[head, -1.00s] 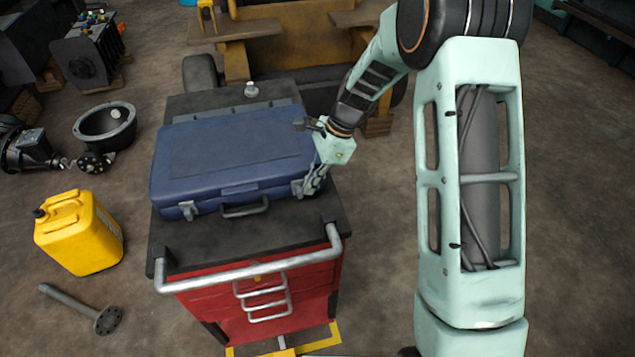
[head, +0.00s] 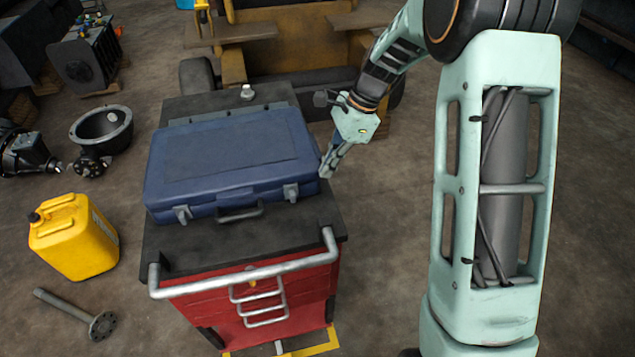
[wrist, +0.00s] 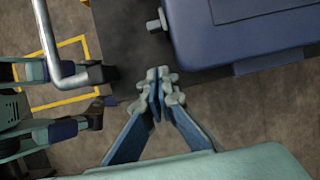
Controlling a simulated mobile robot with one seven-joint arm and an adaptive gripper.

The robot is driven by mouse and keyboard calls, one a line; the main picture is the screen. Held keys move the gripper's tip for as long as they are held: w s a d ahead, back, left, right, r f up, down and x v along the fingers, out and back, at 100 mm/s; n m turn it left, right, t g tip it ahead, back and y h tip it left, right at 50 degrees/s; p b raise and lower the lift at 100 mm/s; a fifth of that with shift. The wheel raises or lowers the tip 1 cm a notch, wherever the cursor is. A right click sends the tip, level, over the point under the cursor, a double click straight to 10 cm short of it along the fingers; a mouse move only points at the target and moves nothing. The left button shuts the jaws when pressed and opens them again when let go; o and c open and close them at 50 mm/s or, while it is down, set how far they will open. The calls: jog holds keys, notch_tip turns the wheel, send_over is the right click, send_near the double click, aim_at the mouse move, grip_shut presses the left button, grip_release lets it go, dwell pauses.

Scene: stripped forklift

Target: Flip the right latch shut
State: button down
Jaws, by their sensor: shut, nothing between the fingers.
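The closed blue case (head: 235,150) lies flat on the cart. Its right latch (head: 290,192) is a small grey metal piece on the front face near the right corner. In the wrist view this latch (wrist: 156,23) sticks out from the case edge at the top; whether it is fastened I cannot tell. The left latch (head: 182,214) is on the same front face. My gripper (head: 327,172) is just off the right side of the case, fingers pointing down. In the wrist view my gripper (wrist: 158,82) is shut, empty and apart from the latch.
The case handle (head: 240,213) is between the latches. The red cart (head: 255,295) has a dark top and a metal push bar (head: 245,274) in front. A yellow jerrycan (head: 73,238) stands left on the floor. Floor right of the cart is open.

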jog(key=shift+v, duration=1.8)
jog(key=shift+d+f, duration=0.1)
jog(key=shift+d, duration=0.05)
